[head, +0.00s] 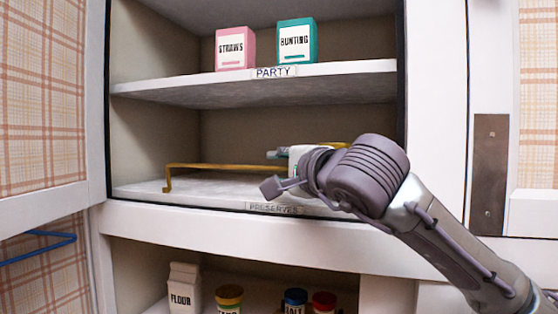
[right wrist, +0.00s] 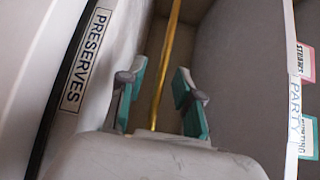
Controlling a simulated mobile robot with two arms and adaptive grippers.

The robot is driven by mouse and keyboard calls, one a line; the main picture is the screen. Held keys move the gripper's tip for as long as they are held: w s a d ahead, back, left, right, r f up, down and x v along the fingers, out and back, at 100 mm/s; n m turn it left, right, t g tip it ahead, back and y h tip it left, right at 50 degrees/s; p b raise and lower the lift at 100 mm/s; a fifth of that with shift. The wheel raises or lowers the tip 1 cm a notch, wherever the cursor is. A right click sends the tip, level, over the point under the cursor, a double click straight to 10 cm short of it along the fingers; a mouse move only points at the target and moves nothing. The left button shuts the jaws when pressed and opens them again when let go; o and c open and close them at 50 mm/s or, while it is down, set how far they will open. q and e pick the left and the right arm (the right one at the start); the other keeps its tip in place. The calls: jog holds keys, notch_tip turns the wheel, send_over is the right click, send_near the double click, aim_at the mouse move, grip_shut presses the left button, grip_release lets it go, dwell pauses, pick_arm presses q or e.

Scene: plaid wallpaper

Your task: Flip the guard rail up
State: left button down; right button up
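The guard rail (head: 215,166) is a thin brass bar along the front of the middle shelf marked PRESERVES. Its left end bends down to the shelf. My right gripper (head: 273,170) is at the rail's middle and, with my arm, hides much of its right part. In the right wrist view the gripper (right wrist: 160,80) is open, with one teal-padded finger on each side of the rail (right wrist: 165,65). The rail runs between the fingers with a gap to both. I cannot tell any contact with the palm. My left gripper is not in view.
The PRESERVES shelf (head: 140,189) looks bare where visible. Above, the PARTY shelf (head: 160,88) holds a pink straws box (head: 235,48) and a teal bunting box (head: 297,42). Below stand a flour carton (head: 185,287) and several jars.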

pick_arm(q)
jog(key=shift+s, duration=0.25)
pick_arm(e)
jog(key=shift+w+f, duration=0.1)
jog(key=shift+w, duration=0.05)
grip_shut()
jog(key=shift+w+d+m+g+b, duration=0.15)
jog(key=shift+m+g+b, duration=0.15)
jog(key=shift+m+b, duration=0.15)
jog(key=shift+w+g, duration=0.2)
jog(key=shift+g, duration=0.1)
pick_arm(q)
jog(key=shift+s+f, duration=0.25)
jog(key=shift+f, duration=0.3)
pick_arm(e)
grip_release()
jog(key=shift+s, duration=0.1)
jog(key=v, duration=1.2)
